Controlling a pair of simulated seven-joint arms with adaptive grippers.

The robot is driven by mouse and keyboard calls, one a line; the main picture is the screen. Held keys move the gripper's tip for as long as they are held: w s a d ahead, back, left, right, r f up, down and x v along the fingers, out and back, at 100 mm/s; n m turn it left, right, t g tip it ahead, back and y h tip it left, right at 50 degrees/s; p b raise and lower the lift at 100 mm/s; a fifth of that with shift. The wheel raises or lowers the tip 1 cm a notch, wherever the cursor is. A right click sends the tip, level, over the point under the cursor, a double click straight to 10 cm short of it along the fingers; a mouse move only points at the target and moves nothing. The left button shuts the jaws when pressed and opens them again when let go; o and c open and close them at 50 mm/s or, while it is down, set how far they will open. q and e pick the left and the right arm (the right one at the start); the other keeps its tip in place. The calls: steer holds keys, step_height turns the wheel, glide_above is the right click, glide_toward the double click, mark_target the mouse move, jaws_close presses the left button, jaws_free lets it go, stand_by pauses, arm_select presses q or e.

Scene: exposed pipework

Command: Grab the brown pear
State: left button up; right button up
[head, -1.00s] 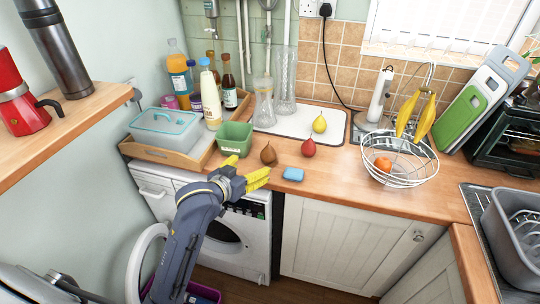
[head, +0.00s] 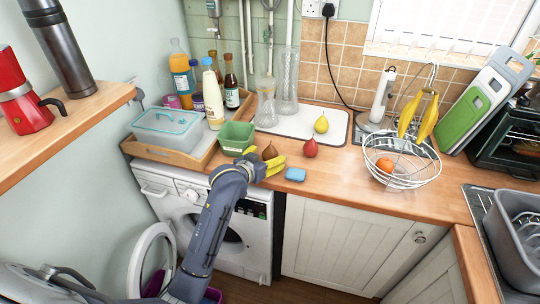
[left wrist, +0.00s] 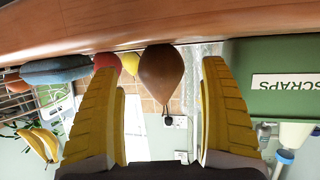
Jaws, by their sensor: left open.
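The brown pear (head: 269,152) stands on the wooden worktop, right of the green tub and left of the red pear. My left gripper (head: 265,159) is open at the worktop's front edge, its yellow fingers close to the pear and partly hiding it. In the upside-down left wrist view the brown pear (left wrist: 161,75) appears between the two open fingers (left wrist: 164,95), with a gap on each side. I cannot tell how deep it sits between them. My right gripper is not in view.
The green scraps tub (head: 236,136) stands close on the left. The yellow pear (head: 321,125) is farther back on the white tray (head: 290,122). A wire fruit basket (head: 402,170) stands farther right.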

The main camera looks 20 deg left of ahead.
arm_select(q)
steer(key=shift+x, duration=1.3)
steer(key=c, duration=1.6)
steer(key=shift+o, duration=0.2)
